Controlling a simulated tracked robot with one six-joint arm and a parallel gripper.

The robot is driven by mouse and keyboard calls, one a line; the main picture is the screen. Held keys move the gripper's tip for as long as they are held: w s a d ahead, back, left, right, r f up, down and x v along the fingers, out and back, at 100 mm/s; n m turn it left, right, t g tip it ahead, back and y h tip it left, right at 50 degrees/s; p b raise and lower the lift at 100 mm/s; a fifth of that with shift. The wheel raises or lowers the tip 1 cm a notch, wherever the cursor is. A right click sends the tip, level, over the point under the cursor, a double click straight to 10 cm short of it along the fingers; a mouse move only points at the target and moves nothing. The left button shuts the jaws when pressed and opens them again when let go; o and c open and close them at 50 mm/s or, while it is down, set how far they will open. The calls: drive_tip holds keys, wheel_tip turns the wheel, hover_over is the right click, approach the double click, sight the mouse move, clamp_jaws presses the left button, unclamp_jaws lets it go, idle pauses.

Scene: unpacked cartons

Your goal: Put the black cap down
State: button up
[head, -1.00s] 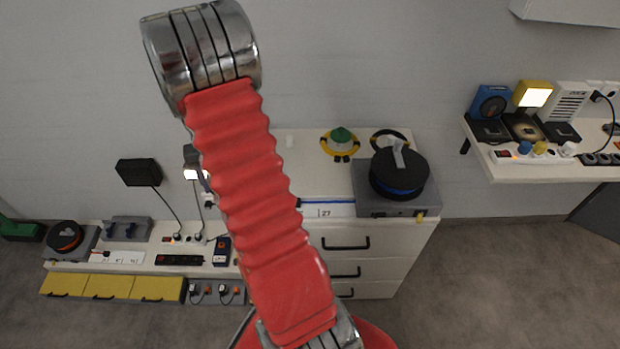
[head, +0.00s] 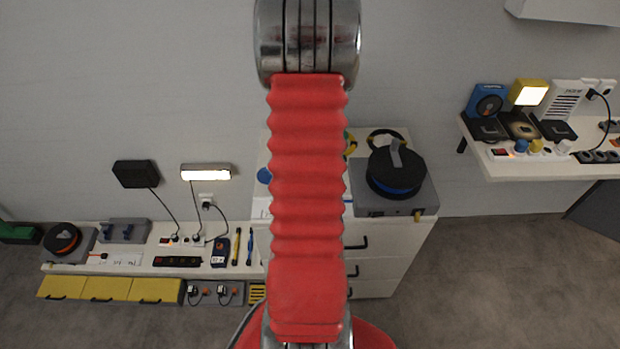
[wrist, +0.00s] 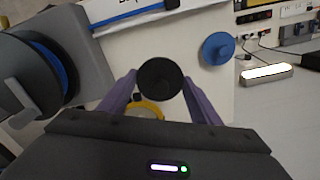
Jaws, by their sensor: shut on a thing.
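The black cap (wrist: 160,78) is round and dark. In the wrist view it sits between the two purple fingertips of my gripper (wrist: 161,84), which is shut on it. Beneath it is the white top of the drawer cabinet (wrist: 188,36), but I cannot tell how high the cap is above it. In the head view my red arm hides both the gripper and the cap.
A blue round cap (wrist: 217,48) lies on the white top, with a yellow ring (wrist: 145,108) partly hidden behind my gripper. A black cable reel (head: 396,170) stands on a grey box at the right. A lit lamp (head: 206,172) is at the left.

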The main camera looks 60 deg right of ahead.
drive_tip(key=shift+f, duration=3.15)
drive_tip(key=shift+f, duration=1.85)
drive_tip(key=shift+f, duration=0.1)
drive_tip(key=o, duration=1)
wheel_tip(320, 180, up, 12)
drive_tip(key=shift+w+r, duration=0.1)
drive_tip(key=shift+r, duration=0.05)
